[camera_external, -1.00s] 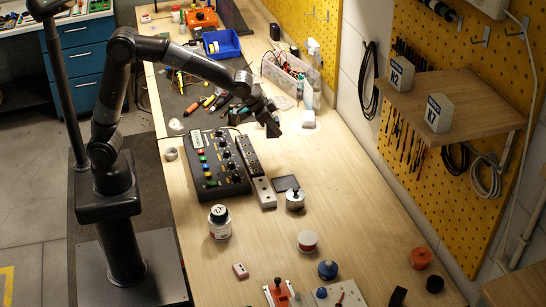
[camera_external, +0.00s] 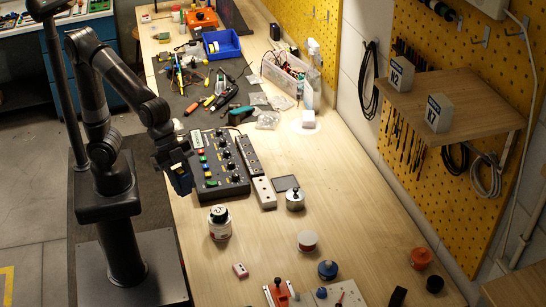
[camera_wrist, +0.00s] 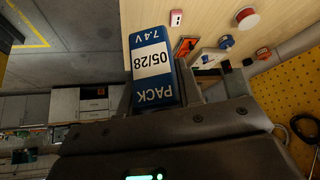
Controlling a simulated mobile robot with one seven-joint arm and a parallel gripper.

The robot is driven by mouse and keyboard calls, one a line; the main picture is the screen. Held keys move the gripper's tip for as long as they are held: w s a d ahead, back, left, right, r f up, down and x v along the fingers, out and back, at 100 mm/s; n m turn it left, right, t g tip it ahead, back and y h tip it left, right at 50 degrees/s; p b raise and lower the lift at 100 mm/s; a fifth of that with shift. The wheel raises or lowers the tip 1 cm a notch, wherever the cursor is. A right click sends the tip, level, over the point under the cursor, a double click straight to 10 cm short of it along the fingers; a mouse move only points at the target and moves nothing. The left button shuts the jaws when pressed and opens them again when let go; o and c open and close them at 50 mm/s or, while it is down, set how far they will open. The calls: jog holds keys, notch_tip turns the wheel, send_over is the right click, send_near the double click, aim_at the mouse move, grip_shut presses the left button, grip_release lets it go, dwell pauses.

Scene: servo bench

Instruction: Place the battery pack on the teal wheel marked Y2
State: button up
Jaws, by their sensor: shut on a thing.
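The battery pack (camera_wrist: 152,68) is a blue block with a white label, printed "PACK", "05/28" and "7.4V". It fills the middle of the wrist view. My gripper (camera_wrist: 155,88) is shut on it, with a finger on each side. In the external view the pack shows as a small blue shape (camera_external: 182,182) under my gripper (camera_external: 174,165), at the left edge of the bench beside the button box. I cannot make out a teal wheel marked Y2 in either view.
The black button box (camera_external: 218,165) is just right of my gripper. A jar (camera_external: 219,223), a silver knobbed weight (camera_external: 295,200), a red-and-white disc (camera_external: 307,240), a blue-topped item (camera_external: 327,269) and an orange item (camera_external: 421,257) stand nearer.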

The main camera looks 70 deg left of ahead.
jog(key=shift+s+d, duration=0.15)
jog(key=shift+s, duration=0.45)
jog(key=shift+w+f, duration=0.15)
jog(key=shift+f, duration=0.05)
jog(key=w+f, duration=0.2)
jog(key=w, duration=0.1)
jog(key=w+a+f, duration=0.1)
jog(key=w+f, duration=0.1)
jog(key=w, duration=0.2)
jog(key=w+f, duration=0.2)
jog(key=w, duration=0.1)
jog(key=shift+w+a+f, duration=0.2)
jog(key=shift+w+a, duration=0.05)
jog(key=shift+a, duration=0.15)
jog(key=shift+w+f, duration=0.15)
jog(key=shift+f, duration=1.9)
jog(key=shift+f, duration=0.15)
jog(key=o, duration=1)
